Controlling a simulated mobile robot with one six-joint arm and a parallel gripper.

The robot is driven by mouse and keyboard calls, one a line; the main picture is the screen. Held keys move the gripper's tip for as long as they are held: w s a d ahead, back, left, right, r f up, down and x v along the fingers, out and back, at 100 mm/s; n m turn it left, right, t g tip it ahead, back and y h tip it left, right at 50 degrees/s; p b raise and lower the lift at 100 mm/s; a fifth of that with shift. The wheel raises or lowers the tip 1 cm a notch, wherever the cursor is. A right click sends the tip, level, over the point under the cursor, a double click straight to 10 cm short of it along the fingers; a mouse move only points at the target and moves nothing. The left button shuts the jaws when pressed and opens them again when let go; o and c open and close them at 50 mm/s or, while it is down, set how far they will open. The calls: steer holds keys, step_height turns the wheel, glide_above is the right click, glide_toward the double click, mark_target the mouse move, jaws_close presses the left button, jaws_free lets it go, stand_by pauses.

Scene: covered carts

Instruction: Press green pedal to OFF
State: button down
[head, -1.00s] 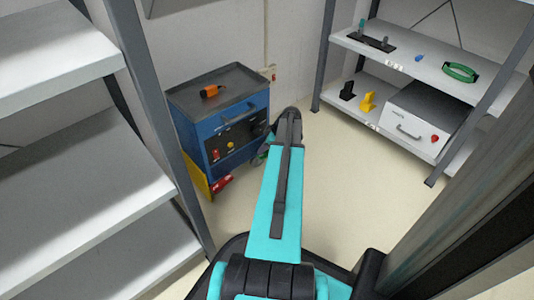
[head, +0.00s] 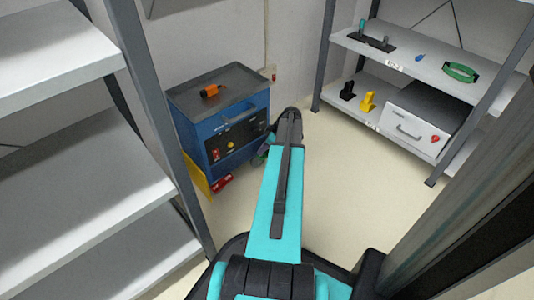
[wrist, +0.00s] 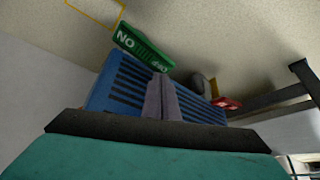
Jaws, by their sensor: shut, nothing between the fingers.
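The green pedal (wrist: 143,49) lies on the floor in the wrist view. Its white ON and OFF marks appear upside down, with OFF at its right end. My gripper (wrist: 161,78) is shut and empty. In the wrist view its grey fingertips are just below the pedal, close to the OFF end. I cannot tell whether they touch it, nor which way the pedal is tilted. In the head view my arm hides most of the pedal's area beside the blue cart (head: 237,115).
A red pedal (wrist: 226,102) is on the floor to the right in the wrist view. A shelf (head: 440,78) stands at the right in the head view, with another shelf (head: 90,150) at the left.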

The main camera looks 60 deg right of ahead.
mark_target(263, 156)
steer(key=shift+f+b, duration=0.35)
steer(key=shift+f, duration=0.45)
stand_by(0.9)
steer(key=shift+r+p, duration=2.2)
steer(key=shift+r, duration=1.35)
steer(key=shift+s, duration=0.1)
